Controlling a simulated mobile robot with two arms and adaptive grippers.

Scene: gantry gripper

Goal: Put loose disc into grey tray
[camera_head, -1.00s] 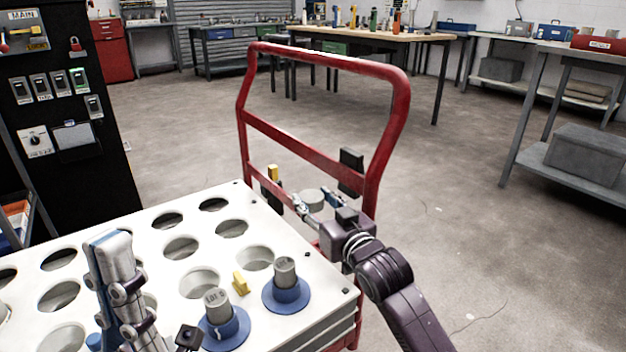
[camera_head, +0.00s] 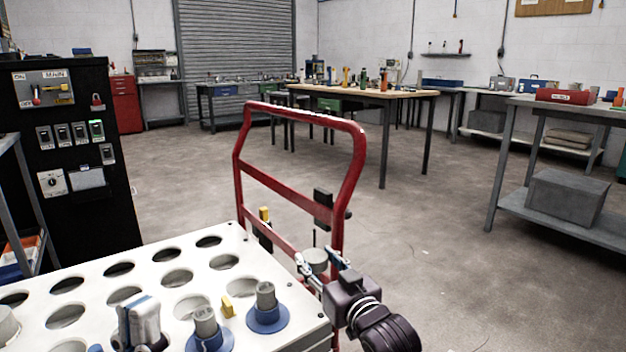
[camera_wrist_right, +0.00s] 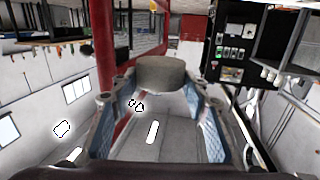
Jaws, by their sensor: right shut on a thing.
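A round grey disc (camera_head: 316,258) is held between the fingers of my right gripper (camera_head: 320,270), beside the red handle frame, to the right of the white holed board. In the right wrist view the disc (camera_wrist_right: 163,75) sits between the tips of the two blue-padded fingers (camera_wrist_right: 160,100). My left gripper (camera_head: 138,325) is at the bottom left, over the white board; its fingertips are not clear. I cannot make out a grey tray in either view.
The white board (camera_head: 225,242) has several round holes and two blue-based grey pegs (camera_head: 266,312) (camera_head: 207,335), with a yellow piece (camera_head: 228,307) between them. A red handle frame (camera_head: 350,180) rises at its far right. A black switch cabinet (camera_head: 110,215) stands left. Open floor (camera_head: 430,240) lies right.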

